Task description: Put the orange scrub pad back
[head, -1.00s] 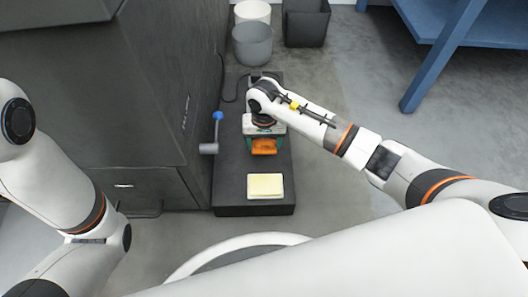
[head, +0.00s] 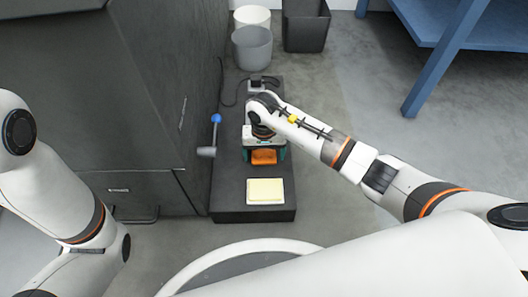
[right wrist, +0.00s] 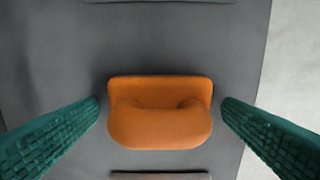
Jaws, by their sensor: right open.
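The orange scrub pad (head: 264,157) lies on the dark low bench (head: 229,190). In the right wrist view the orange pad (right wrist: 160,122) shows a raised rounded grip along its near side. My right gripper (head: 264,154) is above the pad. In the right wrist view its two green fingers (right wrist: 160,118) stand open, one on each side of the pad, with a gap on both sides. My left arm shows at the left of the head view, but its gripper is out of the picture.
A pale yellow pad (head: 265,190) on a white base lies on the bench nearer to me. A lever with a blue knob (head: 216,118) stands left of the bench by the dark cabinet (head: 150,110). A grey bucket (head: 252,48) and a dark bin (head: 306,26) stand behind.

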